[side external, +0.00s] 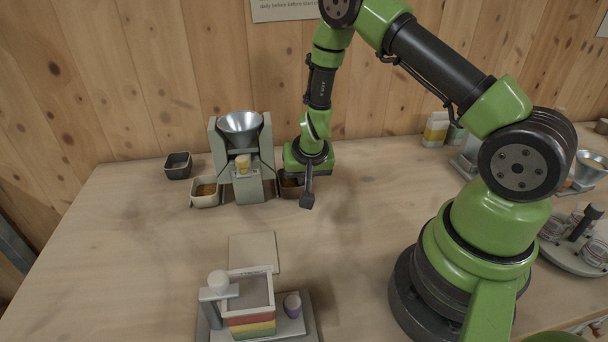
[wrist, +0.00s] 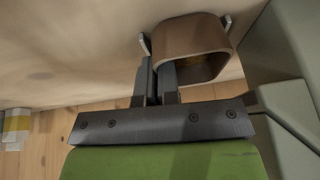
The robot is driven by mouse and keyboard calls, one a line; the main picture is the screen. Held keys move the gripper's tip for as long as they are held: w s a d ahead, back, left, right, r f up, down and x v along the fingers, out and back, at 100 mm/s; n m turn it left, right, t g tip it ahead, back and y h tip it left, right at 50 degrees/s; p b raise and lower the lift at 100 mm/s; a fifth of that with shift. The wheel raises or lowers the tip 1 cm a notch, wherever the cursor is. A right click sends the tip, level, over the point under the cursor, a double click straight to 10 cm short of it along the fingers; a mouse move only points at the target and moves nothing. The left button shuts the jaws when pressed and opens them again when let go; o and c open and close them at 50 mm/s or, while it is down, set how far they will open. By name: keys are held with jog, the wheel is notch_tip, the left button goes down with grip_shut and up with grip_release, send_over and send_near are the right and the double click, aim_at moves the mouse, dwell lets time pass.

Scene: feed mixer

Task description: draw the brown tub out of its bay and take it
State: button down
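The brown tub (side external: 288,188) sits at the right side of the grey feed mixer (side external: 262,165), partly hidden by my gripper in the side view. In the wrist view the brown tub (wrist: 185,35) shows its open mouth and some brown contents, with a light metal piece at each side. My gripper (wrist: 160,66) has its two dark fingers close together with a narrow gap, at the tub's near wall. In the side view my gripper (side external: 307,200) is at the tub's right side. Whether the fingers clamp the wall is not clear.
A pale tub (side external: 205,195) with brown contents stands left of the mixer, and a dark empty tub (side external: 178,167) farther left. A steel hopper (side external: 240,126) tops the mixer. A flat board (side external: 254,252) and a grey stand with a coloured box (side external: 250,300) are in front. Table between is clear.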

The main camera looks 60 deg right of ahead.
jog(key=shift+s+a, duration=3.45)
jog(key=c, duration=1.3)
grip_release()
jog(key=v, duration=1)
